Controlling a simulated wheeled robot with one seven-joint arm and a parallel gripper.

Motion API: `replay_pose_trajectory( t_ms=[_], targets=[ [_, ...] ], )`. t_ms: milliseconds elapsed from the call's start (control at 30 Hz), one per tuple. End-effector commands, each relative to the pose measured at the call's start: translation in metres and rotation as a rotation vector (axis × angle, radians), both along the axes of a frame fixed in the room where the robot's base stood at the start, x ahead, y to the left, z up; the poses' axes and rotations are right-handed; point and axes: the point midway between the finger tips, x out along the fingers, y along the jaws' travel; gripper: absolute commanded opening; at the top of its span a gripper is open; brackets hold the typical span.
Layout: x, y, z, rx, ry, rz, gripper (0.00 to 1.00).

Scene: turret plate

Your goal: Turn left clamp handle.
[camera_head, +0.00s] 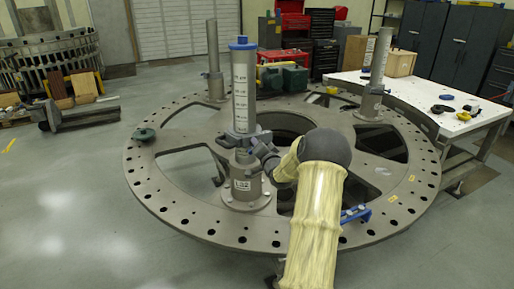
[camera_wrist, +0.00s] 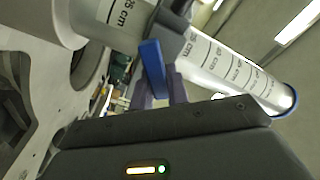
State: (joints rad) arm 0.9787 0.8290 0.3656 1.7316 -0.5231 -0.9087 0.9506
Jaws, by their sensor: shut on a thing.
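The blue clamp handle (camera_wrist: 150,55) shows in the wrist view, beside a clear tube with a cm scale (camera_wrist: 232,73). My gripper (camera_wrist: 160,84) is shut on this handle, with one finger on each side of it. In the head view, my gripper (camera_head: 262,150) is at the clamp (camera_head: 240,140) on the near post, from its right side. The blue-capped scaled tube (camera_head: 240,90) stands upright in that clamp, above a flanged base (camera_head: 246,188). I cannot make out the handle in the head view; my gripper and wrist cover that side.
The round turret plate (camera_head: 215,232) has large openings and rim holes. Other posts stand at the back left (camera_head: 213,55) and right (camera_head: 379,60). A blue tool (camera_head: 355,213) lies right of my arm. A white table (camera_head: 425,97) stands beyond the plate at right.

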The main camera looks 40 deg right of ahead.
Motion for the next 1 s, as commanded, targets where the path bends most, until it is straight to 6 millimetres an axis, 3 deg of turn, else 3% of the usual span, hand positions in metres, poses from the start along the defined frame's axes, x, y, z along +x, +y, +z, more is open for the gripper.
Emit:
replay_pose_trajectory(
  t_ms=[600, 1000],
  targets=[
    [-0.0021, -0.0054, -0.0079, 0.519, -0.165, -0.004, 0.0],
    [-0.002, -0.0052, -0.0095, 0.65, -0.207, -0.005, 0.0]
  ],
)
